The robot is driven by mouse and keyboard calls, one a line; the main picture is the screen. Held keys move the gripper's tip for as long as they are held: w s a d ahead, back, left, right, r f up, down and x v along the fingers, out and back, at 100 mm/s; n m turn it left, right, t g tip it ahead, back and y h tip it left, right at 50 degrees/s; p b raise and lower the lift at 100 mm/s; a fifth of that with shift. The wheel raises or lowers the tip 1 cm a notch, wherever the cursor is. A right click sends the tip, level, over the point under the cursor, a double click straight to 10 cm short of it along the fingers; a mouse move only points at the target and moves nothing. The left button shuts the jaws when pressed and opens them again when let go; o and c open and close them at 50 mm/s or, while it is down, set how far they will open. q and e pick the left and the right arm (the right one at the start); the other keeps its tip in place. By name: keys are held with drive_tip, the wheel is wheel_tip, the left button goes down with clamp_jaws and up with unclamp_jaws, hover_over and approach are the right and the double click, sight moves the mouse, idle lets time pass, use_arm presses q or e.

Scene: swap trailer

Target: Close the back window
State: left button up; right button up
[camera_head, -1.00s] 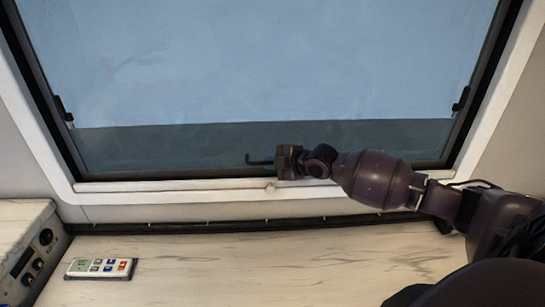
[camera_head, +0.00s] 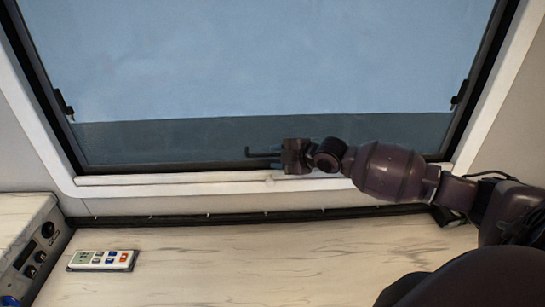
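The back window fills the upper part of the head view. It has a dark frame (camera_head: 43,95) in a pale surround and bluish glass (camera_head: 200,140). I cannot tell how far the pane stands from its frame. A thin dark hooked bar (camera_head: 260,154) shows at the lower middle of the window. My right gripper (camera_head: 286,157) is at the bar's right end, in front of the lower window edge. Whether it touches the bar, and whether its fingers are open or shut, is not clear. My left gripper is not in view.
A pale wood-patterned tabletop (camera_head: 240,260) lies below the window, mostly bare. A white remote (camera_head: 103,260) lies on its left part. A box with dark knobs (camera_head: 35,255) stands at the left edge. Dark latches (camera_head: 63,104) sit on the window's sides.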

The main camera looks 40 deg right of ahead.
drive_tip(key=v, duration=0.8)
drive_tip(key=shift+s, duration=0.1)
idle(0.5)
drive_tip(key=s+a+f+m+h, duration=0.1)
drive_tip(key=s+a+f+m, duration=0.4)
drive_tip(key=f, duration=0.3)
drive_tip(key=s+a+f+m+h, duration=0.2)
drive_tip(key=s+a+f+m, duration=0.2)
drive_tip(key=s+f, duration=0.4)
drive_tip(key=s+a+f+m+h, duration=0.1)
drive_tip(key=s+a+f+m, duration=0.4)
drive_tip(key=f, duration=0.3)
drive_tip(key=shift+s+a+f+m+g+h, duration=0.15)
drive_tip(key=shift+s+a+m+h, duration=0.05)
drive_tip(key=shift+s+m, duration=0.25)
drive_tip(key=shift+s+a+f+m+g+h, duration=0.1)
drive_tip(key=shift+s+a+m+g+h, duration=0.1)
drive_tip(key=shift+s+m, duration=0.2)
drive_tip(key=shift+s+d+f, duration=0.1)
drive_tip(key=shift+s+f, duration=0.05)
drive_tip(key=shift+s, duration=0.15)
